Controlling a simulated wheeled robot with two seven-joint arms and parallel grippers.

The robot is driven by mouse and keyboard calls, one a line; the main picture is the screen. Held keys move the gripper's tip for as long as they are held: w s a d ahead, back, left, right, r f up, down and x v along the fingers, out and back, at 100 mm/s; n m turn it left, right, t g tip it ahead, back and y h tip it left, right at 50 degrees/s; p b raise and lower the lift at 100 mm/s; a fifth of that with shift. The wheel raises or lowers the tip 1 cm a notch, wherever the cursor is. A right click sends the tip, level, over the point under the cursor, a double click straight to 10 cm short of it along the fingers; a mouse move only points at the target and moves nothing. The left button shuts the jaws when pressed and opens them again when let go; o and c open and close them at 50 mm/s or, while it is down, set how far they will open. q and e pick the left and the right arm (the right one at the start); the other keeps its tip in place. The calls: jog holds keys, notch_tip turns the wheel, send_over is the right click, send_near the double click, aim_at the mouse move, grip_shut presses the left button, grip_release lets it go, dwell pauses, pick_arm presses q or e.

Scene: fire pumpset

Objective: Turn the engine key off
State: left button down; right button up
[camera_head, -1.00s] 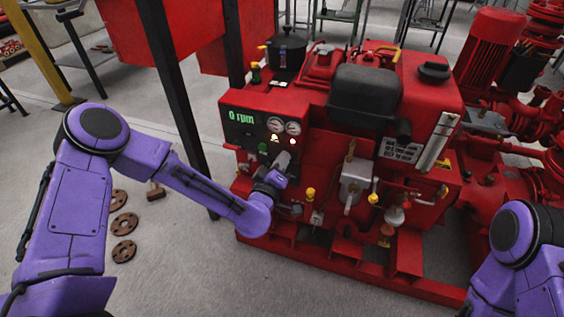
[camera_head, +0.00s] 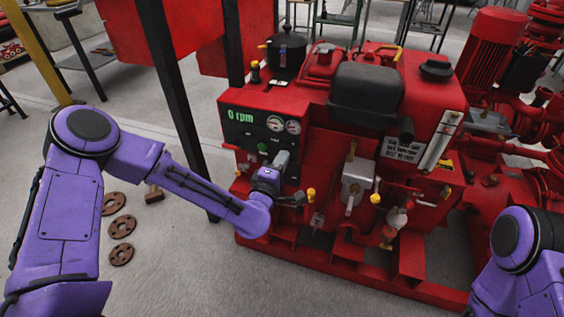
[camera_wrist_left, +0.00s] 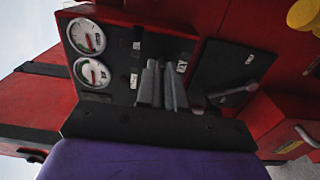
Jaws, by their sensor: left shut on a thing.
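My left gripper (camera_head: 282,160) is at the engine's black control panel (camera_head: 241,126), below the two round gauges. In the left wrist view its grey fingers (camera_wrist_left: 161,88) are close together against the panel (camera_wrist_left: 120,55), beside the small printed labels. The gripper is shut on the engine key, which the fingers hide. The panel's green display reads 0 rpm. No warning lights show lit below the gauges. My right arm shows at the lower right, but its gripper is out of view.
The red pumpset (camera_head: 330,245) fills the middle and right. A black lever (camera_wrist_left: 235,90) sits beside the panel in the left wrist view. A dark post (camera_head: 176,90) stands left of the engine. Rusty flanges (camera_head: 122,226) lie on the open grey floor.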

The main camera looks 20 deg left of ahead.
dwell(0.4)
pick_arm(q)
jog(key=c, duration=1.3)
grip_release()
jog(key=shift+o, duration=0.2)
jog(key=s, duration=1)
jog(key=shift+s+a, duration=0.15)
jog(key=shift+s, duration=0.2)
